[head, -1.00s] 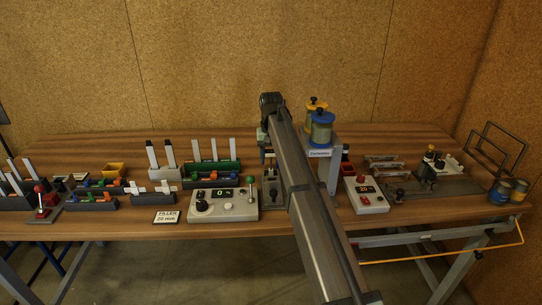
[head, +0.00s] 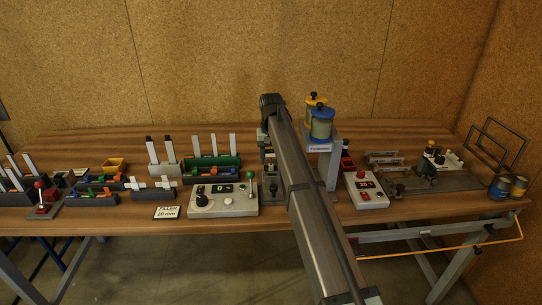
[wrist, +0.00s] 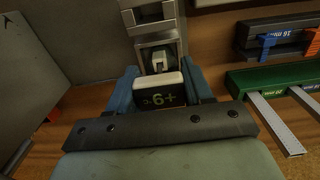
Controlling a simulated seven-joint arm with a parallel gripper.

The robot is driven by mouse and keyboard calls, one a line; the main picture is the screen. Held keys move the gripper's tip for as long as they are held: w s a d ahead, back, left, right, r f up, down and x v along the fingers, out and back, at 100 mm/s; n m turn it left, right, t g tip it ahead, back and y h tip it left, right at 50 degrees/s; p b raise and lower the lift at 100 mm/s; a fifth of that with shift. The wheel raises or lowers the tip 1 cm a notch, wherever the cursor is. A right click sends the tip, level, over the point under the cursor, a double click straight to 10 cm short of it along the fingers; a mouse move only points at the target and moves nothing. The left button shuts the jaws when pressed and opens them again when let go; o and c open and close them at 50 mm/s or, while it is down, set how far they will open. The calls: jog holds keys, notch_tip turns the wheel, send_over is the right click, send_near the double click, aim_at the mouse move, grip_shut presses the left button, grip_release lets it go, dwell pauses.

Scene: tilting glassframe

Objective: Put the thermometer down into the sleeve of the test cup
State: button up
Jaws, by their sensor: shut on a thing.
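In the wrist view my gripper (wrist: 161,84) is shut, its two blue fingers on either side of a small block with a pale top and a dark display. I take this block to be the thermometer (wrist: 158,103); its display reads upside down in part. Any probe below it is hidden. Just beyond it stands a grey metal holder (wrist: 153,22) with a pale piece in its opening. I cannot tell whether this is the test cup's sleeve, or whether the block touches it. In the head view my arm hides most of this spot.
A green rack (wrist: 278,76) with pale upright strips stands to the right in the wrist view. In the head view a control box (head: 224,201) is left of my arm, and a stand (head: 331,165) with yellow- and blue-lidded jars is close on its right.

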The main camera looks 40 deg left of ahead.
jog(key=o, duration=1.1)
notch_tip(320, 180, up, 14)
jog(key=shift+f, duration=0.1)
dwell(0.4)
